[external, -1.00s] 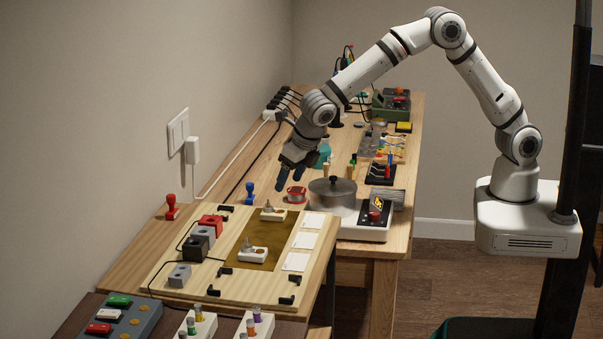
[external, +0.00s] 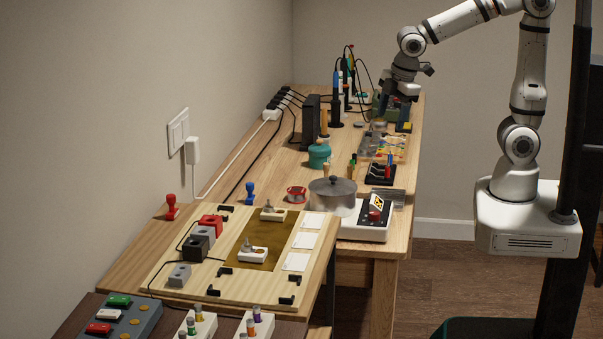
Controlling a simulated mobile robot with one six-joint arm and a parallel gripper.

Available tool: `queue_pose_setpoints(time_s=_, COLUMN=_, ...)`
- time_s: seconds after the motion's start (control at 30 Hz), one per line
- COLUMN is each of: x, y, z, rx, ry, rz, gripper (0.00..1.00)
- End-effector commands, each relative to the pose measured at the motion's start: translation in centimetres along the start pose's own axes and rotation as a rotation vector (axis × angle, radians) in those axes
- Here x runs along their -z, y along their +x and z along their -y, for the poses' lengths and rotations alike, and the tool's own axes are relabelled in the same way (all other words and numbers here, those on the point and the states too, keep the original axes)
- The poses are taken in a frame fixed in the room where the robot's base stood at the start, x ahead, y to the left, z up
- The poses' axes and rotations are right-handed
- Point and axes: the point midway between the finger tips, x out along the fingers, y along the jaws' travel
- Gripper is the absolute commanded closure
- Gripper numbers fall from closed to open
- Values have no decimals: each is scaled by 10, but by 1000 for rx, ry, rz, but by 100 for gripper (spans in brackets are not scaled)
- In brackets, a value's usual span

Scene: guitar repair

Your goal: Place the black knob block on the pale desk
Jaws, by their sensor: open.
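The pale wooden desk (external: 262,166) runs along the wall to the back. My gripper (external: 394,110) is at the far right end of the desk, fingers down and open, over or just in front of the green box (external: 377,101). The arm hides much of this box, and what lies between the fingers is not clear.
A yellow block (external: 404,128) is close to my gripper. Dark upright tools (external: 336,105) and a black upright box (external: 311,117) stand left of it. A lidded grey pot (external: 333,195) stands nearer. The desk's left strip is mostly bare apart from cables.

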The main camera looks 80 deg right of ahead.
Motion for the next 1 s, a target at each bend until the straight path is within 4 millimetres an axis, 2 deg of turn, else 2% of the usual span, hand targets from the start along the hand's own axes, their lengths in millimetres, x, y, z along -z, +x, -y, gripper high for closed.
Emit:
queue_pose_setpoints(time_s=0.03, x=-24, y=-7, z=10, rx=9, ry=154, rz=-7, gripper=39)
queue_pose_setpoints(time_s=0.1, x=-49, y=-11, z=25, rx=26, ry=352, rz=-11, gripper=39)
queue_pose_setpoints(time_s=0.2, x=-75, y=-13, z=43, rx=47, ry=578, rz=-13, gripper=39)
queue_pose_setpoints(time_s=0.3, x=-90, y=-13, z=56, rx=62, ry=726, rz=-13, gripper=39)
queue_pose_setpoints(time_s=0.43, x=-98, y=-12, z=63, rx=70, ry=807, rz=-11, gripper=39)
queue_pose_setpoints(time_s=0.77, x=-98, y=-12, z=63, rx=70, ry=812, rz=-11, gripper=39)
queue_pose_setpoints(time_s=0.9, x=-96, y=-33, z=59, rx=66, ry=811, rz=-18, gripper=39)
queue_pose_setpoints(time_s=1.0, x=-97, y=-30, z=60, rx=66, ry=810, rz=-18, gripper=39)
